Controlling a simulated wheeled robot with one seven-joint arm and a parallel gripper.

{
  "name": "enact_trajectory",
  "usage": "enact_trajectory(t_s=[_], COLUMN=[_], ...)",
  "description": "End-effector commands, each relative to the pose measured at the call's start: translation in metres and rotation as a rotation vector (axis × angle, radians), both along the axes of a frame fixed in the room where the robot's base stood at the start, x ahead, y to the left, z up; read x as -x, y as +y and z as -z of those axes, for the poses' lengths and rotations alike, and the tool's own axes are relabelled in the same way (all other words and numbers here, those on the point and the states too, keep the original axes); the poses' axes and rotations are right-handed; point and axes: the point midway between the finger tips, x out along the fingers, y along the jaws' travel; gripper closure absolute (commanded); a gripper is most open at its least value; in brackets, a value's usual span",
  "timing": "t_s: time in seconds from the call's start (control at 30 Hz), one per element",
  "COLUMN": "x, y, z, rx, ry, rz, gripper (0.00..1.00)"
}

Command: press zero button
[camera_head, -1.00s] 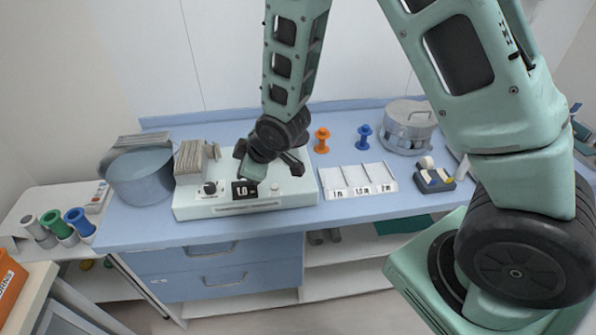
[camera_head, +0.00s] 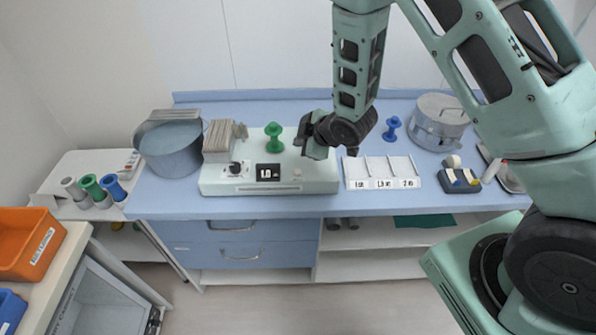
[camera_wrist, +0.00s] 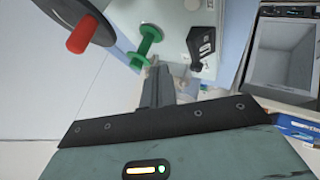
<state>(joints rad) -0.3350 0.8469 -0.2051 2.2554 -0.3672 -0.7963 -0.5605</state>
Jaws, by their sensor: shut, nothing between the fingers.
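A white box-like device (camera_head: 325,182) stands on the blue counter with a dark display (camera_head: 268,172) and a dark knob (camera_head: 235,168) on its front. A small pale button-like part (camera_head: 297,175) lies right of the display; I cannot read any label on it. A green spool (camera_head: 274,138) stands upright on the device, and it also shows in the wrist view (camera_wrist: 148,42). My gripper (camera_head: 299,141) is shut and empty, above the device's right part, right of the green spool. Its fingers (camera_wrist: 157,72) show in the wrist view, pointing toward the device.
A grey-blue pot (camera_head: 172,150) stands left of the device. A white labelled tray (camera_head: 382,172), a blue spool (camera_head: 392,128) and a lidded metal pot (camera_head: 440,122) stand to the right. A red cylinder on a dark disc (camera_wrist: 84,36) is close in the wrist view. The front counter strip is clear.

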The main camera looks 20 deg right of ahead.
Motion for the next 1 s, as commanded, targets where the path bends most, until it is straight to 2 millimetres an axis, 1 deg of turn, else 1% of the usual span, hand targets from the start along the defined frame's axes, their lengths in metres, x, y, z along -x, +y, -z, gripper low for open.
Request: enact_trajectory(t_s=[0.27,0.5,0.6,0.73,1.0], x=[0.000,0.000,0.000,0.000,0.000], y=[0.000,0.000,0.000,0.000,0.000], z=[0.032,0.068,0.078,0.084,0.083], rx=[0.001,0.000,0.000,0.000,0.000], ry=[0.001,0.001,0.000,0.000,0.000], rz=[0.000,-0.001,0.000,0.000,0.000], gripper=[1.00,1.00,1.00,1.00,1.00])
